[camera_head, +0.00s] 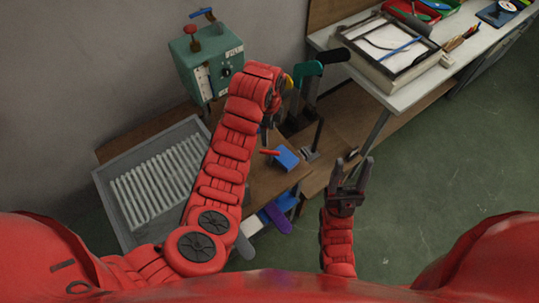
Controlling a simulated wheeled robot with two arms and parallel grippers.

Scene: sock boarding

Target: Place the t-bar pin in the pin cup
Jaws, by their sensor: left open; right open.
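A small red bar (270,152) shows just below my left gripper, next to a blue block-like piece (287,158) on the brown bench. The bar may be the t-bar pin and the blue piece may be the pin cup; both are too small to tell. My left gripper (266,129) is open above the bench, close to the red bar, and partly hidden by its own wrist. I cannot tell whether it touches anything. My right gripper (351,166) is open and empty, fingers pointing away from me, right of the bench.
A grey tray (108,196) of white strips lies left of my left arm. A green machine (205,68) stands behind. Upright forms with dark and teal tops (306,72) stand beyond my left gripper. A white side table (402,98) is at upper right. Green floor is clear at right.

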